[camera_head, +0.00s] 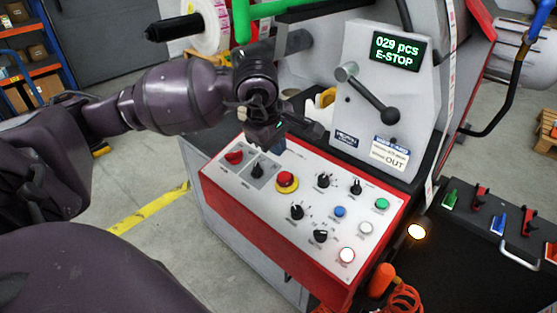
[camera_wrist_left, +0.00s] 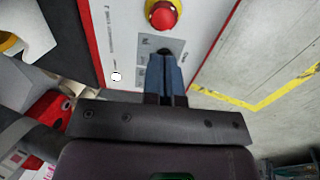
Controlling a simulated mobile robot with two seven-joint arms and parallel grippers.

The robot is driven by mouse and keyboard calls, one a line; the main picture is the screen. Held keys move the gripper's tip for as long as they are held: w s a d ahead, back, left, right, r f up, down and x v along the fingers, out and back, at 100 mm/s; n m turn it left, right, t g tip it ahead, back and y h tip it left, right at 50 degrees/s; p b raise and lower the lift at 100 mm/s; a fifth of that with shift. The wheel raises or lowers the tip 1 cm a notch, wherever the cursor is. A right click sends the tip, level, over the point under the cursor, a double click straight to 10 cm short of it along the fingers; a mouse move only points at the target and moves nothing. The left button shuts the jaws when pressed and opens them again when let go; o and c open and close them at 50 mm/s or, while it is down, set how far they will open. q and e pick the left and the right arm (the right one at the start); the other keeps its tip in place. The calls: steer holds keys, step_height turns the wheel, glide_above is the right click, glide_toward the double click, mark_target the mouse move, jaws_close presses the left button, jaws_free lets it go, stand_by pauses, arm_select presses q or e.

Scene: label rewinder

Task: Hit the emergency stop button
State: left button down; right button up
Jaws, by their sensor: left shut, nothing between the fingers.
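The emergency stop button (camera_head: 287,180) is a red mushroom head on a yellow collar, on the white sloping control panel (camera_head: 262,206). It also shows in the left wrist view (camera_wrist_left: 162,14), at the top edge just past my fingertips. My left gripper (camera_head: 279,148) is above the panel's back edge, behind the button in the head view. Its blue fingers are shut and empty, and they look apart from the button. In the left wrist view the fingers (camera_wrist_left: 166,72) overlap a grey switch plate. The display (camera_head: 397,50) reads "029 pcs E-STOP". My right gripper is not in view.
Black rotary knobs, a red switch (camera_head: 234,157), and blue, green and white buttons surround the stop button. A black lever (camera_head: 370,97) stands on the machine behind. A dark tool table (camera_head: 470,245) is at the right. Open floor lies at the left.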

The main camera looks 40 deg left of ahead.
arm_select(q)
steer(key=shift+v, duration=2.4)
steer(key=shift+d, duration=0.1)
